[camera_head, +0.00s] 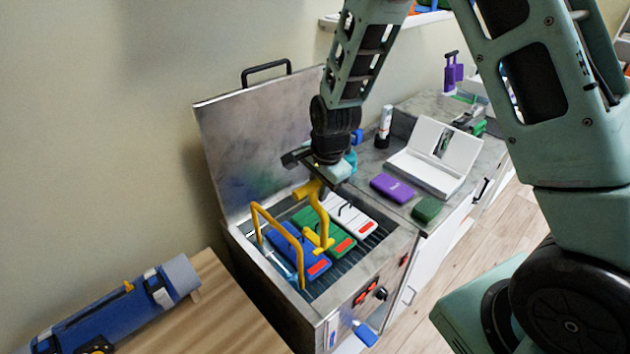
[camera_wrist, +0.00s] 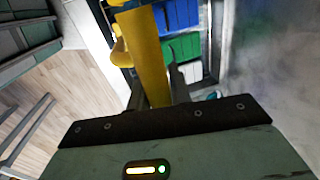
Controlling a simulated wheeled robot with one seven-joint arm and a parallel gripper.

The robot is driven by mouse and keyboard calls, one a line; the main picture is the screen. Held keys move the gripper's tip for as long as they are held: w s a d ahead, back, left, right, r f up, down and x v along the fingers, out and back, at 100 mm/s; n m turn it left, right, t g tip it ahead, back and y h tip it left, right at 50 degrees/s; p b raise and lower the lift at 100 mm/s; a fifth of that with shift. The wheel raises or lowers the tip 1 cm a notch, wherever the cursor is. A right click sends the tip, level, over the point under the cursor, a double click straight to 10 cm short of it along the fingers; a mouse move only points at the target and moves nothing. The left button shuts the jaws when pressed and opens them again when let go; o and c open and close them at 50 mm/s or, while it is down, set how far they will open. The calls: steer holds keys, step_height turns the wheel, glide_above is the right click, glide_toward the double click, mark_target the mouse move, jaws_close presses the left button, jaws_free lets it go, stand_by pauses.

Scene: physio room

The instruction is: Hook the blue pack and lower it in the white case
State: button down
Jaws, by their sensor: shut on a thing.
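My gripper (camera_head: 326,178) is shut on a yellow hook tool (camera_head: 319,215) above the open steel tank (camera_head: 395,248). The tool hangs down, and its lower end is over the green packs; I cannot tell whether it touches one. The blue pack (camera_head: 296,256) lies in the tank, left of the tool's lower end, with a red end label. It does not look lifted. In the wrist view the tool (camera_wrist: 150,60) runs beside the blue pack (camera_wrist: 180,15). The white case (camera_head: 455,148) stands open on the counter to the right.
Green packs (camera_head: 340,243) and white packs (camera_head: 352,215) lie beside the blue one. A yellow frame (camera_head: 275,222) rises at the tank's left. The raised lid (camera_head: 255,140) stands behind. A purple pack (camera_head: 392,188) and a dark green block (camera_head: 427,209) lie before the case.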

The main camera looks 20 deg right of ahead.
steer(key=shift+f+b, duration=3.9)
steer(key=shift+f, duration=1.2)
steer(key=w+a, duration=0.2)
steer(key=w, duration=0.5)
steer(key=shift+p, duration=0.45)
steer(key=shift+a, duration=0.1)
steer(key=shift+r, duration=0.25)
steer(key=shift+r+p, duration=0.7)
steer(key=shift+r, duration=0.4)
steer(key=shift+r+p, duration=0.4)
steer(key=shift+p, duration=0.1)
steer(key=shift+r, duration=0.2)
